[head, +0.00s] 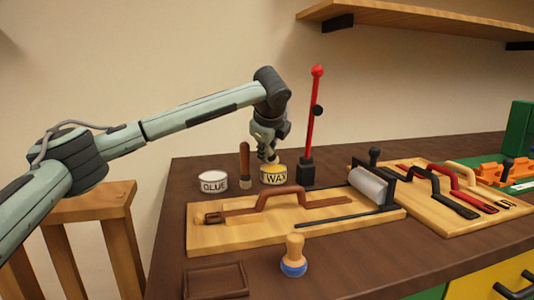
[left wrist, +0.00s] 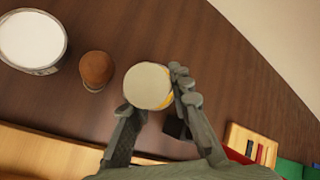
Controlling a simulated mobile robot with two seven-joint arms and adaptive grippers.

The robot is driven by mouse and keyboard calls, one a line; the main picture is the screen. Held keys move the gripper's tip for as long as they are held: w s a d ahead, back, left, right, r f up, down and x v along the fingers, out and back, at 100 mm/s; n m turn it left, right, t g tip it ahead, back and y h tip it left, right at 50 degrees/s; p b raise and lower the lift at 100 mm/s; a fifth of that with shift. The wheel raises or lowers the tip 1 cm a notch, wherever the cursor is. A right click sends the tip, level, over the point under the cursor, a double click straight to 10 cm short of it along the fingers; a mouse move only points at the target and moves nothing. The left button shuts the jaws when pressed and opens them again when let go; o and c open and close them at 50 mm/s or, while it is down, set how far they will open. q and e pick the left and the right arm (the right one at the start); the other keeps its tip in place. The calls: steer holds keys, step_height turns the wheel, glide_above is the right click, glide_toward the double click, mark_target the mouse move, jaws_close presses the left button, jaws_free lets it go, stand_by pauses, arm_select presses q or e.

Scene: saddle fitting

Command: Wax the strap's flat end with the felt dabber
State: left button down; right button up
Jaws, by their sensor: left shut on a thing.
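The tin labelled WAX (head: 274,177) stands upright at the back of the bench. My left gripper (head: 269,160) comes down on it from above and is shut on it. In the left wrist view its round cream top (left wrist: 147,86) lies between my fingertips (left wrist: 155,105); I cannot tell whether this is a separate lid. A dabber with a brown handle and pale tip (head: 244,163) stands upright left of the wax, apart from my gripper. The brown strap (head: 285,198) lies on a wooden board, arched in the middle, its buckle at the left and its flat end at the right.
The GLUE tin (head: 213,182) stands left of the dabber. A red-topped upright lever (head: 314,125) rises close right of the wax. A grey roller (head: 368,185) sits on the board (head: 230,240). A blue-based wooden stamp (head: 293,258) and a brown tray (head: 216,281) are in front.

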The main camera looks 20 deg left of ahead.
arm_select(q)
steer(key=shift+r+p, duration=0.55)
steer(key=shift+r, duration=2.55)
steer(key=shift+s+f, duration=0.1)
steer(key=shift+f, duration=0.05)
